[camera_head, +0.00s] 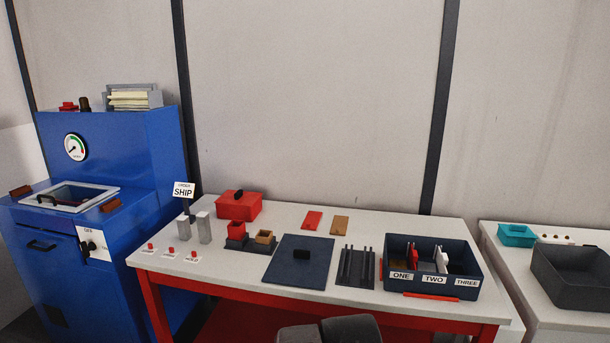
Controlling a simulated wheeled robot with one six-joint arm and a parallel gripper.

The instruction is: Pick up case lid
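The case lid (292,272) is a flat dark blue panel with a black block handle (302,254) on top. It lies flat on the white table, left of a black slotted rack. The dark blue open case (430,285) stands to the right, with compartments labelled ONE, TWO and THREE. Upright dividers and a white piece show inside it. Dark grey rounded parts of my arm show at the bottom edge, in front of the table. My gripper's fingers are not visible.
The black rack (356,268) stands between lid and case. Left of the lid are small red and tan boxes in a dark holder (238,244), a red lidded box (239,206) and grey blocks (204,228). A red bar (431,296) lies before the case.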

